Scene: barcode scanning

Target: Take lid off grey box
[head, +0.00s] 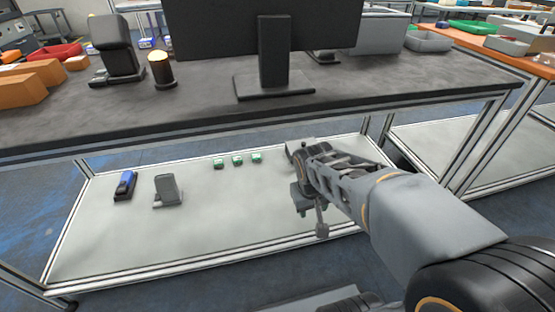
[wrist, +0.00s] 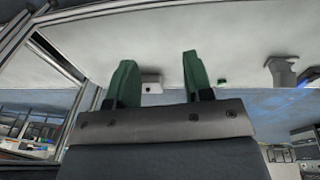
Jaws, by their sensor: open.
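My gripper (head: 298,160) is over the lower shelf, below the tabletop's front edge. In the wrist view its two green fingers (wrist: 158,65) are spread apart with nothing held between them. A small pale grey box (wrist: 151,83) with a dark spot shows in the gap between the fingers, some way beyond them. I cannot tell whether it has a lid. In the head view a larger grey box (head: 382,35) stands on the tabletop at the back right, partly behind the monitor, well away from my gripper.
The lower shelf (head: 230,200) holds a blue and black device (head: 124,185), a grey stand (head: 168,190) and several small green items (head: 237,159). A monitor (head: 270,60) stands on the tabletop above. The shelf's front left is clear. Metal posts (head: 490,130) frame the table.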

